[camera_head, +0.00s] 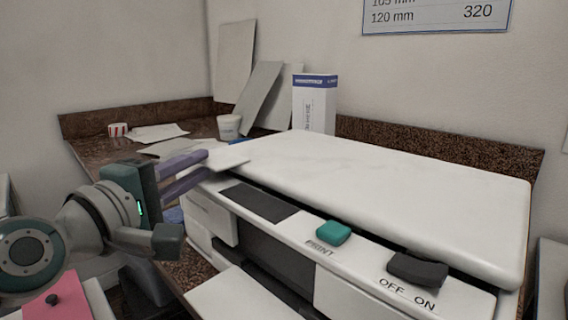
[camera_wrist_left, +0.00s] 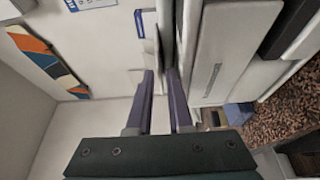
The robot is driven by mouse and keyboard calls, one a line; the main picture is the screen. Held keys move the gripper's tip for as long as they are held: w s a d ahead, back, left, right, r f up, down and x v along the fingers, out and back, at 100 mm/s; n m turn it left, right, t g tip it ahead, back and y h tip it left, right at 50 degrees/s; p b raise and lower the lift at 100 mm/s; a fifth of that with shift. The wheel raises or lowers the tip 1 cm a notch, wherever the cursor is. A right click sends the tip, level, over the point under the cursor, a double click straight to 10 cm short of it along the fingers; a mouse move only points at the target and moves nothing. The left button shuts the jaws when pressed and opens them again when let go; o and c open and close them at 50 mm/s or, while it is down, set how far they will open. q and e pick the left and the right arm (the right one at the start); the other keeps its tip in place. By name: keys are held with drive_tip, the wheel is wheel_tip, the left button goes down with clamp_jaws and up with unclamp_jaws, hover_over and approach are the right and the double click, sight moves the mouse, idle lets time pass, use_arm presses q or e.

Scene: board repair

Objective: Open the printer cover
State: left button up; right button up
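The white printer (camera_head: 210,216) stands on the brown counter. Its large white cover (camera_head: 380,190) lies down over the top, with a dark gap along its front edge. A thin tab (camera_head: 228,163) sticks out at the cover's left end. My left gripper (camera_head: 205,165) is at this tab, its two purple fingers parted, one above the other. In the left wrist view the fingers (camera_wrist_left: 163,78) point along the edge of the printer (camera_wrist_left: 220,60). A narrow gap shows between them; whether they touch the tab is unclear. My right gripper is not in view.
A green PRINT button (camera_head: 333,232) and a dark OFF/ON switch (camera_head: 417,270) sit on the printer's front. Behind stand a white-and-blue box (camera_head: 314,103), a white cup (camera_head: 229,127) and leaning panels (camera_head: 258,97). A striped cup (camera_head: 117,130) and papers lie at the back left.

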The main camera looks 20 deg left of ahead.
use_arm(q)
clamp_jaws()
idle(1.4)
